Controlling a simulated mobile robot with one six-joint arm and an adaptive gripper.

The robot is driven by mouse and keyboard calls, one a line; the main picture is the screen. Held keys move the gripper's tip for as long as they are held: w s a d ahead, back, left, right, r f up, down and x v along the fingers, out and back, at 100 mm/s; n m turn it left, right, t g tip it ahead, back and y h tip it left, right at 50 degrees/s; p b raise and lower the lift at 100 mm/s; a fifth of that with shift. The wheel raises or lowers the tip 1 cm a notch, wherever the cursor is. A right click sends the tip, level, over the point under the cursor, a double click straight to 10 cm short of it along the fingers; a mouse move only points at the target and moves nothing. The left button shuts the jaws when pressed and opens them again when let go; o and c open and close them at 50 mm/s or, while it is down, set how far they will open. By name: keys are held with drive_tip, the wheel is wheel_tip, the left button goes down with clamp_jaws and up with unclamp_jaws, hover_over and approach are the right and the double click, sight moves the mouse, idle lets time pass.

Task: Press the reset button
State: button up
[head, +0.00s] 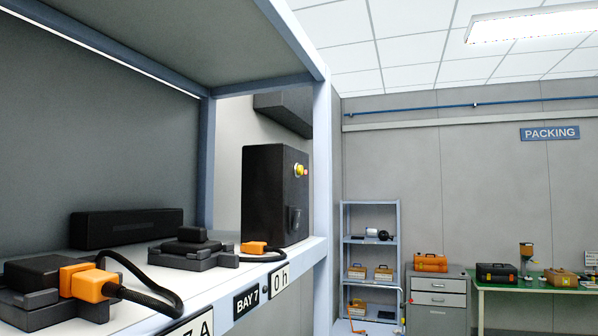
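A tall black box (265,195) stands at the right end of the shelf bay. Lower on that face is a dark recessed part (295,219), too small to make out. I cannot read any label on the box, so I cannot tell which part is the reset button. My gripper is not in view.
The shelf (225,272) holds a black device with an orange plug (85,280) and cable, a dark docking block (192,250) and another orange plug (256,248). A blue-grey post (321,150) stands beside the box. A rack, drawer cabinet (437,300) and green table are farther back.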

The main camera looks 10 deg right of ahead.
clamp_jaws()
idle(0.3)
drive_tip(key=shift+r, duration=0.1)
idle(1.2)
